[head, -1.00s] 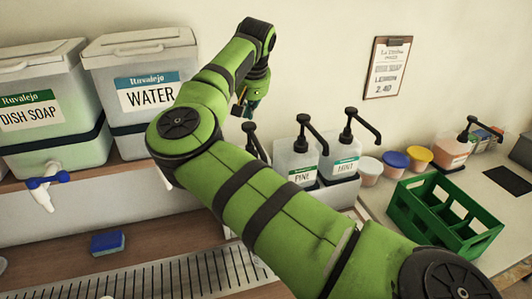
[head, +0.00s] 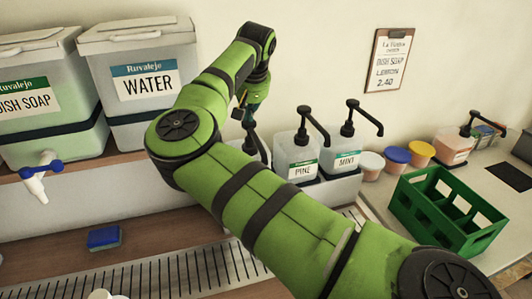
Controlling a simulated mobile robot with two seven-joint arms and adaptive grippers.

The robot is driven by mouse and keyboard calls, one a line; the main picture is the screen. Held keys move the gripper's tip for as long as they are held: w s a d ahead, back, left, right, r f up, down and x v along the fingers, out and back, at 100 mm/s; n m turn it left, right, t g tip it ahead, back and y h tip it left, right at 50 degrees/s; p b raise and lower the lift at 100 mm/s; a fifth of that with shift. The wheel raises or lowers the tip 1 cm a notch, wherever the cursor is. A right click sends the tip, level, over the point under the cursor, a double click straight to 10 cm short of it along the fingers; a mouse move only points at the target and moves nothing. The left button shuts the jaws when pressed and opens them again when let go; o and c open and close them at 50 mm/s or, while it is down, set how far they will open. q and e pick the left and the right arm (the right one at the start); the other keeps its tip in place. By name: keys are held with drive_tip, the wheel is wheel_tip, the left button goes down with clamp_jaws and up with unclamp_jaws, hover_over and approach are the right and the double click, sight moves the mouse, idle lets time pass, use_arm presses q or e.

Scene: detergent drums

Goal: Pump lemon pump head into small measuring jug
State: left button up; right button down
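My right arm reaches across the middle of the head view. Its gripper (head: 246,113) points down near the wall, just above a dark pump head (head: 253,134). The bottle under that pump head is mostly hidden behind my arm, and its label does not show, so I cannot tell if it is lemon. I cannot tell whether the gripper touches the pump head, or whether its fingers are open or shut. I cannot make out a small measuring jug. My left gripper is not in view.
PINE (head: 297,155) and MINT (head: 341,150) pump bottles stand right of the gripper. WATER (head: 147,90) and DISH SOAP (head: 48,85) drums stand left. Lidded tubs (head: 396,155), a green crate (head: 446,212) and another pump bottle (head: 455,148) are right. A blue sponge (head: 104,238) lies below. A clipboard (head: 388,60) hangs behind.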

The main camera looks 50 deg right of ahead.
drive_tip(key=shift+a+f+b, duration=0.1)
drive_tip(key=shift+f+b, duration=0.65)
drive_tip(key=shift+f, duration=0.6)
drive_tip(key=shift+r, duration=0.25)
drive_tip(key=shift+r+p, duration=2.2)
drive_tip(key=shift+r, duration=0.6)
drive_tip(key=shift+r, duration=0.15)
wheel_tip(320, 180, up, 6)
drive_tip(key=p, duration=0.4)
drive_tip(key=shift+p, duration=0.3)
